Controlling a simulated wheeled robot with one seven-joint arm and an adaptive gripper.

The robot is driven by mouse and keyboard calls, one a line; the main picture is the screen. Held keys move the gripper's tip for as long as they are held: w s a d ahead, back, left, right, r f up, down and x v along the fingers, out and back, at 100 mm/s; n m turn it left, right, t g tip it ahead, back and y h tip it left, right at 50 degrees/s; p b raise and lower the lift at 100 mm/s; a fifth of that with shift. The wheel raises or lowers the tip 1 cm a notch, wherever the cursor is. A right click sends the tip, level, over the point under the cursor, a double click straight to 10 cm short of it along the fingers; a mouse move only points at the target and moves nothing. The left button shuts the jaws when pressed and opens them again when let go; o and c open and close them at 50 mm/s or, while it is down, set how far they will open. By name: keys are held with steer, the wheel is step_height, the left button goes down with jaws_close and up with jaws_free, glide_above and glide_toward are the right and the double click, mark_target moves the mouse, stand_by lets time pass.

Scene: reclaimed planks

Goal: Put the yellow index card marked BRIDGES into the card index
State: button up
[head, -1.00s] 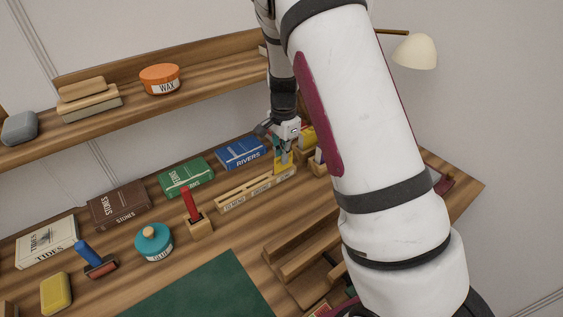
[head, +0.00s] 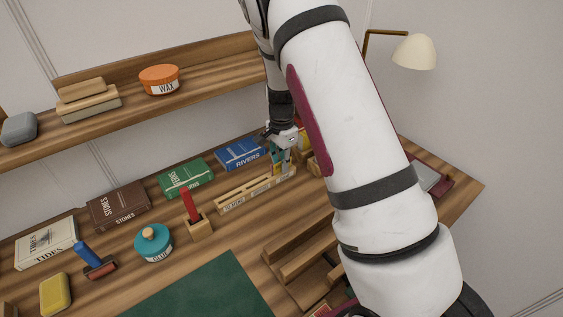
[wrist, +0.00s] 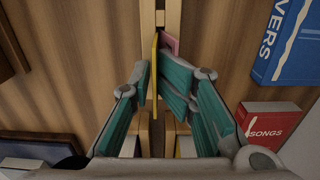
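The yellow index card (wrist: 155,65) stands on edge between the teal fingers of my gripper (wrist: 155,82) in the wrist view. Both fingers lie close against it, so my gripper looks shut on it. The card's marking does not show. In the head view my gripper (head: 280,158) is at the right, far end of the card index (head: 240,197), a long narrow wooden holder with small labels along its front. In the wrist view the card is over the index (wrist: 147,20), beside a pink card (wrist: 171,43). Whether its lower edge is inside a slot is hidden.
A blue RIVERS book (head: 240,154) lies just behind the index. A red SONGS book (wrist: 268,120) is near my gripper. A stamp in a wooden block (head: 200,228) and a glue pot (head: 153,243) stand left. A stepped wooden rack (head: 300,265) is in front.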

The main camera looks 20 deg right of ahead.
steer(key=shift+a, duration=0.2)
steer(key=shift+w+r, duration=0.1)
steer(key=shift+r, duration=0.4)
steer(key=s+a+r+n, duration=0.1)
steer(key=s+r, duration=0.2)
steer(key=r, duration=0.4)
steer(key=s+a+r+n+y, duration=0.1)
steer(key=s+r, duration=0.1)
steer(key=r, duration=0.4)
steer(key=s+a+r+n, duration=0.1)
steer(key=s+r+n, duration=0.15)
steer(key=r, duration=0.45)
steer(key=s+a+r+n+t, duration=0.1)
steer(key=s+r+n, duration=0.1)
steer(key=s, duration=0.7)
steer(key=s+a+r+n+t, duration=0.1)
steer(key=s+a+r+n, duration=0.1)
steer(key=s+n, duration=0.3)
steer(key=s+a+r+n+t+h, duration=0.1)
steer(key=s+n, duration=0.3)
steer(key=s, duration=0.9)
steer(key=shift+s+a+r, duration=0.2)
steer(key=shift+a+r, duration=0.35)
